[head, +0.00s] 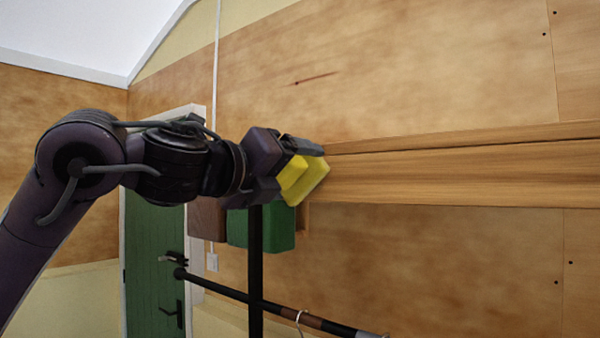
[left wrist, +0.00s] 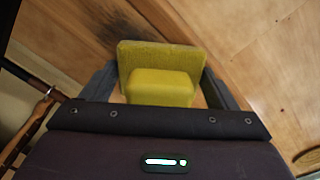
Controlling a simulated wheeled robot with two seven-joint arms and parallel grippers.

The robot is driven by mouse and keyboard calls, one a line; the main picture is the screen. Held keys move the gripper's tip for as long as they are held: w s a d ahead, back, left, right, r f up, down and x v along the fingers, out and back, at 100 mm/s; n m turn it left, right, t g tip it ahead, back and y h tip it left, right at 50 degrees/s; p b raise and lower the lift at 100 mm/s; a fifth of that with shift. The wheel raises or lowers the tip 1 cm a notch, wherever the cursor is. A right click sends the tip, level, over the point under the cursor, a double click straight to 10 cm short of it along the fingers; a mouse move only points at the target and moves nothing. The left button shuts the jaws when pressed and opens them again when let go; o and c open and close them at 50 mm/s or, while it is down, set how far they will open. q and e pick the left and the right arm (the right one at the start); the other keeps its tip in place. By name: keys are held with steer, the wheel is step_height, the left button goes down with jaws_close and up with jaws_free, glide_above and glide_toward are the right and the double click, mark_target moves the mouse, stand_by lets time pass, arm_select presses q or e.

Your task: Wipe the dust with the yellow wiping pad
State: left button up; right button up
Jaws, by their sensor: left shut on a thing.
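My left gripper (head: 300,165) is shut on the yellow wiping pad (head: 308,182), at the left end of a long wooden shelf (head: 460,175) on the wall. In the left wrist view the pad (left wrist: 160,88) sits between the two fingers, its raised grip block towards me and its wide flat face away. Dark, dust-like smudges (left wrist: 118,22) show on the wood just beyond the pad's upper left edge. I cannot tell whether the pad touches the wood. In the head view no dust is clear; the arm and pad hide the shelf's left end. My right gripper is out of view.
A green box (head: 275,230) and a brown block (head: 207,218) show below the gripper. A black rail (head: 235,293) with a hanger and a black upright post stand lower down. A green door (head: 152,260) is at the left. The shelf's right stretch looks clear.

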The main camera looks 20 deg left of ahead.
mark_target(313, 171)
arm_select(q)
steer(key=shift+w+a, duration=0.25)
steer(key=shift+a, duration=0.25)
steer(key=shift+w+a+p, duration=1.15)
steer(key=shift+w+a, duration=0.55)
steer(key=shift+a, duration=2.6)
steer(key=shift+s+d+r+p, duration=0.1)
steer(key=shift+s+d+p, duration=0.45)
steer(key=shift+d, duration=1.5)
steer(key=shift+s+d+f, duration=0.1)
steer(key=shift+s+d, duration=0.9)
steer(key=shift+d, duration=1)
steer(key=shift+s+d+r+p, duration=0.1)
steer(key=shift+s+d+p, duration=0.45)
steer(key=shift+d, duration=1.5)
steer(key=shift+s+d, duration=0.35)
steer(key=shift+d, duration=0.1)
steer(key=shift+a, duration=0.1)
